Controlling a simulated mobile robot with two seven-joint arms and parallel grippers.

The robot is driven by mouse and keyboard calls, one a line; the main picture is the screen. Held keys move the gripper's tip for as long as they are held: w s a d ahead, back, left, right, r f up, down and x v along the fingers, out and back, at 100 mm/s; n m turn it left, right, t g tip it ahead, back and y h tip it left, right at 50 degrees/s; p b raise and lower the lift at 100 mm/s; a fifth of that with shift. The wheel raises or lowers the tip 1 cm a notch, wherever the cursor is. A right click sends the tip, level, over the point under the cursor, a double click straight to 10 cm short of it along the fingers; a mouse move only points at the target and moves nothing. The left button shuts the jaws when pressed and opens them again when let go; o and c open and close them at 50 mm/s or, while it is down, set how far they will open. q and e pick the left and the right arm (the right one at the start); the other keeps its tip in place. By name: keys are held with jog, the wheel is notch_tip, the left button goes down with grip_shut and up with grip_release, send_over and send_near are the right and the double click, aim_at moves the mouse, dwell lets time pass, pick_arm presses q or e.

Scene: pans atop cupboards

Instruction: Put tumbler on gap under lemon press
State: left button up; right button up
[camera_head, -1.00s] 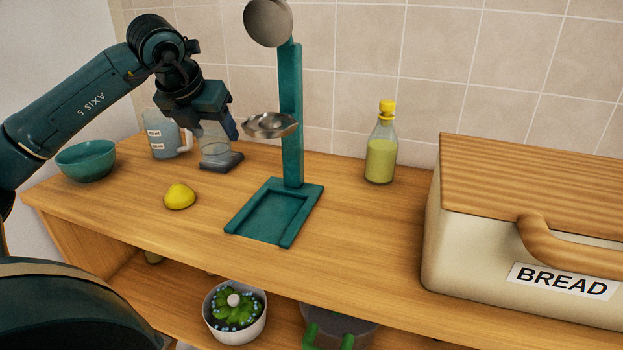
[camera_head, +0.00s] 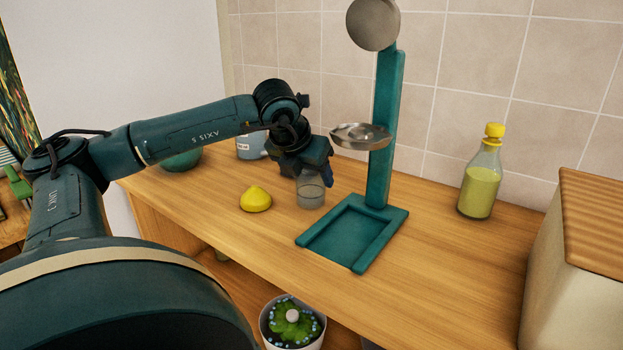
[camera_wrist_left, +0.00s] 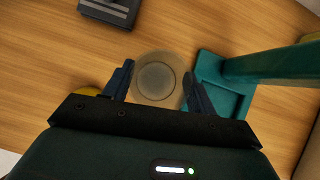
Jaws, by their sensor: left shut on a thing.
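The clear tumbler (camera_head: 311,194) is upright between the fingers of my left gripper (camera_head: 314,176), just left of the lemon press. In the left wrist view the round tumbler (camera_wrist_left: 156,82) sits between both fingertips (camera_wrist_left: 158,92). I cannot tell whether its bottom touches the counter. The teal lemon press has an upright post (camera_head: 385,130), a metal cup (camera_head: 361,136), a metal disc (camera_head: 373,25) above, and a recessed base (camera_head: 350,231). The gap between cup and base is empty. The base also shows right of the tumbler in the left wrist view (camera_wrist_left: 225,98). My right gripper is out of view.
A yellow lemon half (camera_head: 255,200) lies left of the tumbler. A teal bowl (camera_head: 181,161) and a jug (camera_head: 250,146) stand behind my arm. A bottle (camera_head: 480,180) and a bread box (camera_head: 575,270) are at right. A dark flat block (camera_wrist_left: 110,8) lies behind the tumbler.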

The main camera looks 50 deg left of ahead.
pick_arm(q)
jog(key=shift+f, duration=0.15)
jog(key=shift+f, duration=0.1)
jog(key=o, duration=1.1)
jog(key=shift+c, duration=0.2)
